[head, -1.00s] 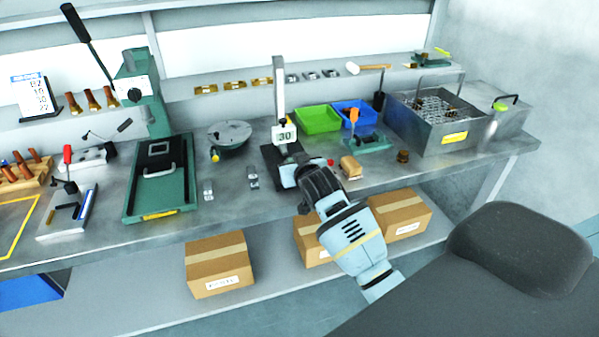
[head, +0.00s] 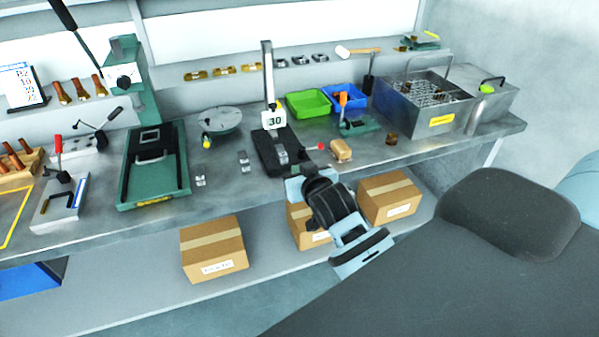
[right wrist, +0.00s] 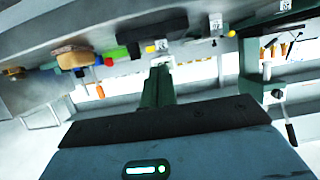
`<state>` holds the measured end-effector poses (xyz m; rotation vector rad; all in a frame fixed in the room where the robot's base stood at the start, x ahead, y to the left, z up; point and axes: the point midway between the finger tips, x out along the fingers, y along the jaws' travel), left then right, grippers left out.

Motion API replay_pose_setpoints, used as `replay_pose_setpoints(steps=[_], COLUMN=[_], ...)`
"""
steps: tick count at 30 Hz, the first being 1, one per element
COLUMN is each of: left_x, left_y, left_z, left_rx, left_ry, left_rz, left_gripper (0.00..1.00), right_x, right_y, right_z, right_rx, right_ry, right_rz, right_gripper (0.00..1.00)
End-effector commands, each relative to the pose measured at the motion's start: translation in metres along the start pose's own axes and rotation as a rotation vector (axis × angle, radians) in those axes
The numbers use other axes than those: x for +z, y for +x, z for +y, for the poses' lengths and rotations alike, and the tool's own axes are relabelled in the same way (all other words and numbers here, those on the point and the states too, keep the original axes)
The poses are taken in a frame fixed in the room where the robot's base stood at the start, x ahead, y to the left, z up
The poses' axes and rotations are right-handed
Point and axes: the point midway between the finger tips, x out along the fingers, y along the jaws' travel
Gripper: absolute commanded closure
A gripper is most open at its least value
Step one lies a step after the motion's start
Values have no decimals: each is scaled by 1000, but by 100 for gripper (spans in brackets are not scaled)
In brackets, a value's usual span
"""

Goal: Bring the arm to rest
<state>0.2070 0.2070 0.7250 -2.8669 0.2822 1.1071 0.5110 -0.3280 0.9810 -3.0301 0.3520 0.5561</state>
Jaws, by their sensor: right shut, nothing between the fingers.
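My right gripper (head: 297,186) is at the end of the light-blue and black arm, in front of the bench's front edge. It is shut and empty, pointing towards the bench. The gripper appears clear of the stand, but the exact gap is hard to judge. In the right wrist view the gripper's broad body fills the bottom, and the bench shows upside down. My left gripper is not in view.
The grey bench (head: 225,180) carries a green plate fixture (head: 181,175), a tan block (head: 341,150), green (head: 308,103) and blue (head: 345,97) bins and a metal basket tank (head: 428,105). Cardboard boxes (head: 212,248) stand on the shelf below, some close to the arm.

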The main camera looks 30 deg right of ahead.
Motion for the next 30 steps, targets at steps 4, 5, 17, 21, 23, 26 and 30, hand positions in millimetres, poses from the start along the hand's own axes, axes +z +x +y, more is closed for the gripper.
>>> replay_pose_setpoints(steps=[4, 5, 17, 21, 23, 26, 30], left_x=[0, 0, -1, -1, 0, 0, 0], left_y=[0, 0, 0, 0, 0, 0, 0], left_z=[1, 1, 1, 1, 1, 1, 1], left_rx=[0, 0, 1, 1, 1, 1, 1], left_ry=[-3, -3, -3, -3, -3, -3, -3], left_rz=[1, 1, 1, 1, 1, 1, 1], left_gripper=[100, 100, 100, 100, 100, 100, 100], right_x=[1, 1, 15, 71, 106, 167, 244], right_y=[-4, -5, -6, -17, -28, -53, -100], right_z=[0, 0, -2, -12, -18, -27, -38], right_rx=[1, 1, -10, -59, -92, -154, -238], right_ry=[0, 0, -13, -66, -94, -139, -181], right_rz=[1, 1, -15, -73, -108, -167, -245], right_gripper=[100, 100, 100, 100, 100, 100, 100])
